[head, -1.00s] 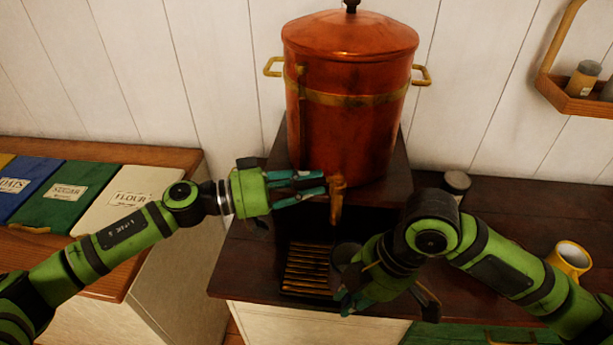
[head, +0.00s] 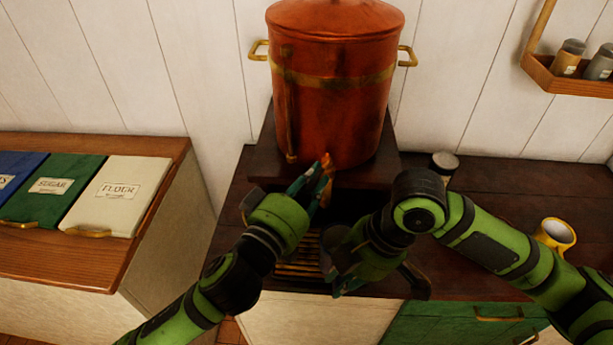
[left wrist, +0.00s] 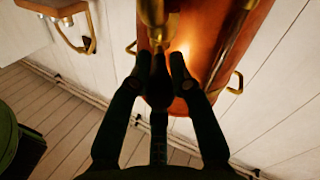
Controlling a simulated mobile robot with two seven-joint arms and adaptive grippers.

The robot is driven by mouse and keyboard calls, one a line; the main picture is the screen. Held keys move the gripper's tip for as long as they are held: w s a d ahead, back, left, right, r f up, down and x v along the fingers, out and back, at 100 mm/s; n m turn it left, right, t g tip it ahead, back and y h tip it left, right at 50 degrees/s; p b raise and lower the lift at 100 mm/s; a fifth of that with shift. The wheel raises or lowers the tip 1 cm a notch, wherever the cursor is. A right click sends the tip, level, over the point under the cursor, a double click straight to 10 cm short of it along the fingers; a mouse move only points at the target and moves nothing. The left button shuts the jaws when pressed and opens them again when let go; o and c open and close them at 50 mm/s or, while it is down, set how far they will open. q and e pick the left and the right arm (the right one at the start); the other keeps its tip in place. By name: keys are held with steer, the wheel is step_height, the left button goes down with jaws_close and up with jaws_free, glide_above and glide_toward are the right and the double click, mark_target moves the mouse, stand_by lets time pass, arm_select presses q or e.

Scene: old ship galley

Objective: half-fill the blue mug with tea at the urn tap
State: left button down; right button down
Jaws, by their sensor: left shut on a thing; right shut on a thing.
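The copper urn (head: 335,105) stands on a dark raised stand at the back. Its brass tap (head: 327,163) points towards me, and brass tap parts (left wrist: 153,12) show in the left wrist view. My left gripper (head: 317,183) is at the tap, its fingers shut on the tap handle; the exact contact is hard to see. My right gripper (head: 348,268) is low below the tap, shut on a dark mug (head: 332,240). The mug looks grey in the shade, so its blue is not clear. Its inside is too dark to show any tea.
A slatted drip tray (head: 290,270) lies under the tap. A yellow mug (head: 556,234) and a small lidded jar (head: 444,164) stand on the dark counter at right. Flour (head: 115,195) and sugar bins are at left. A spice shelf (head: 575,85) hangs at upper right.

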arm_select(q)
steer(key=shift+d+r+n+y, duration=0.15)
steer(key=shift+r+n+y, duration=0.05)
steer(key=shift+n+y, duration=0.2)
steer(key=c, duration=1.1)
jaws_free()
steer(key=shift+f, duration=0.1)
step_height(320, 180, up, 10)
